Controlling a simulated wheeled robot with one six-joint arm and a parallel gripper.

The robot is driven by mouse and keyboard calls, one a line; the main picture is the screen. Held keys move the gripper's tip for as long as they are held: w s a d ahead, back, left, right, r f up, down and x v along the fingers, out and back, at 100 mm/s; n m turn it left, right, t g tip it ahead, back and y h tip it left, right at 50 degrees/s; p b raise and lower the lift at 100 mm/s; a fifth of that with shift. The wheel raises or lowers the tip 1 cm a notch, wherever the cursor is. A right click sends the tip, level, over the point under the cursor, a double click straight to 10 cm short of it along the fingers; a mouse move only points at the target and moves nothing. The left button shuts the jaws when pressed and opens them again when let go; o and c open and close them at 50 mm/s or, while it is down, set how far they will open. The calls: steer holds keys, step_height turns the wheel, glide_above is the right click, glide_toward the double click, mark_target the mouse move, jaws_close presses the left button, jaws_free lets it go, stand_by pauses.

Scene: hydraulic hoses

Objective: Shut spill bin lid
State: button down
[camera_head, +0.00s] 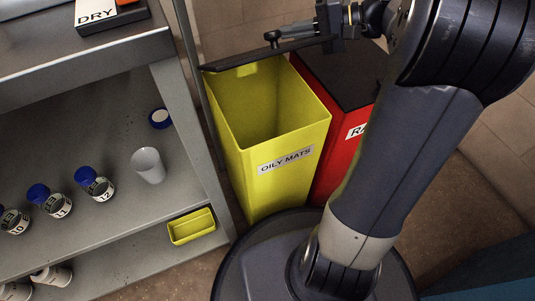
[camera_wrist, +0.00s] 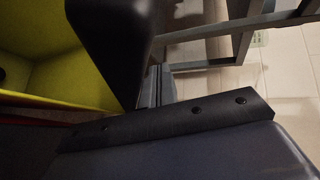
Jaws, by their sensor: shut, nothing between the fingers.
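The yellow bin (camera_head: 283,185), labelled OILY MATS, stands open in the head view, and I see into its empty-looking inside. Its dark lid (camera_head: 240,60) shows as a narrow strip along the back rim, raised and seen nearly edge-on. A small dark knob (camera_head: 272,37) shows at the lid's top edge. My gripper (camera_head: 300,30) is shut and empty at the back of the bin, close beside the knob; I cannot tell whether they touch. In the wrist view the yellow bin's inside (camera_wrist: 50,82) shows at the left, partly hidden by dark shapes close to the camera.
A red bin (camera_head: 323,118) with a dark flat top stands right against the yellow one, partly hidden by my arm. At the left a grey shelf unit (camera_head: 100,120) holds several blue-capped jars, a white cup (camera_head: 148,165) and a small yellow tray (camera_head: 191,227). A wall is behind the bins.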

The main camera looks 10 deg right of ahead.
steer(key=shift+s+d+f+b, duration=0.2)
steer(key=shift+s+f+b, duration=0.25)
steer(key=shift+s, duration=0.4)
steer(key=shift+s+d+f+b, duration=0.2)
steer(key=shift+s+f, duration=0.3)
steer(key=shift+s, duration=0.3)
steer(key=f, duration=0.2)
steer(key=s+f, duration=0.1)
steer(key=f, duration=0.1)
steer(key=shift+f, duration=0.25)
steer(key=shift+w+d+r+p, duration=0.1)
steer(key=shift+d+r+p, duration=0.25)
steer(key=shift+r+p, duration=0.65)
steer(key=shift+w+d+r+p, duration=0.1)
steer(key=shift+d+r+p, duration=0.25)
steer(key=shift+r+p, duration=0.6)
steer(key=shift+d+r+p, duration=0.35)
steer(key=shift+r+p, duration=0.5)
steer(key=shift+r, duration=0.25)
